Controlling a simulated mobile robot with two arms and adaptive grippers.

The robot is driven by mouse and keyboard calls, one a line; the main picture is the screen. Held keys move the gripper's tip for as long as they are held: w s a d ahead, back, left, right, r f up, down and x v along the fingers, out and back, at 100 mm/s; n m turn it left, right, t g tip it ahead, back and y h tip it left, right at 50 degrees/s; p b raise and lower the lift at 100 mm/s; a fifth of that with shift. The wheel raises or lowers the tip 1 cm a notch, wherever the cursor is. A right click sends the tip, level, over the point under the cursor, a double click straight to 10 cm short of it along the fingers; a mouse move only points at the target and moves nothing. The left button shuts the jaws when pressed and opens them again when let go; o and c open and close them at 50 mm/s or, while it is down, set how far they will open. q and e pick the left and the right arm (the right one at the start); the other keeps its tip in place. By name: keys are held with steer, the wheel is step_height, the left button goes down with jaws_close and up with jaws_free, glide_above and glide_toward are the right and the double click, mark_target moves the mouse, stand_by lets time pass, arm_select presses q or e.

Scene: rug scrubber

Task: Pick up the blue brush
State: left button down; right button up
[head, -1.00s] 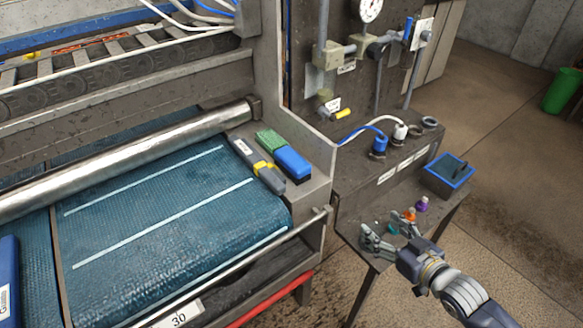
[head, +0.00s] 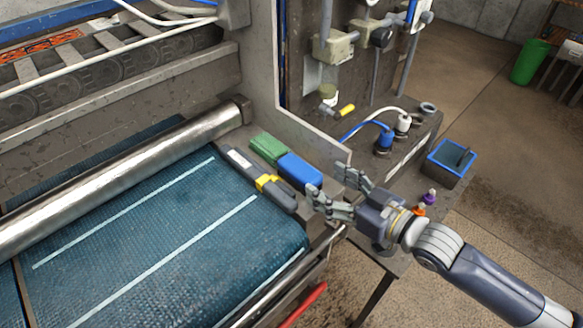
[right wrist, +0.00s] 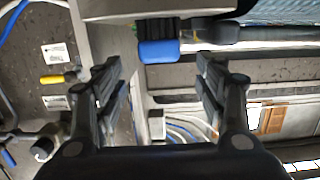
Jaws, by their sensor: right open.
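The blue brush (head: 299,170) lies on the grey ledge at the right end of the machine's belt, in line with a green brush (head: 266,148) behind it and beside a grey and yellow tool (head: 258,178). My right gripper (head: 331,188) is open and empty just right of the blue brush's near end. In the right wrist view the blue brush (right wrist: 159,51) shows ahead, between the open fingers and beyond their tips. No contact is visible. My left gripper is in neither current view.
The blue belt (head: 150,250) and metal roller (head: 120,180) are left of the brushes. An upright metal panel edge (head: 310,140) rises close behind them. A side table holds a blue-rimmed box (head: 451,162) and small purple (head: 430,196) and orange bottles (head: 419,210).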

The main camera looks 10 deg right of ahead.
mark_target(304, 170)
steer(key=x, duration=0.2)
steer(key=shift+w+a, duration=0.15)
steer(key=shift+w, duration=0.1)
steer(key=shift+w+a, duration=0.2)
steer(key=shift+w, duration=0.1)
steer(key=shift+w+a+f, duration=0.1)
steer(key=shift+w+a, duration=0.2)
steer(key=shift+w, duration=0.1)
steer(key=x, duration=0.5)
steer(key=shift+p, duration=0.4)
arm_select(q)
steer(key=shift+s+d+r, duration=0.45)
steer(key=shift+s+d, duration=0.1)
steer(key=shift+s, duration=0.05)
arm_select(e)
steer(key=shift+s, duration=0.1)
arm_select(q)
steer(key=shift+s, duration=0.15)
arm_select(e)
steer(key=shift+c, duration=0.6)
arm_select(q)
steer(key=shift+s, duration=0.2)
arm_select(e)
steer(key=c, duration=1.1)
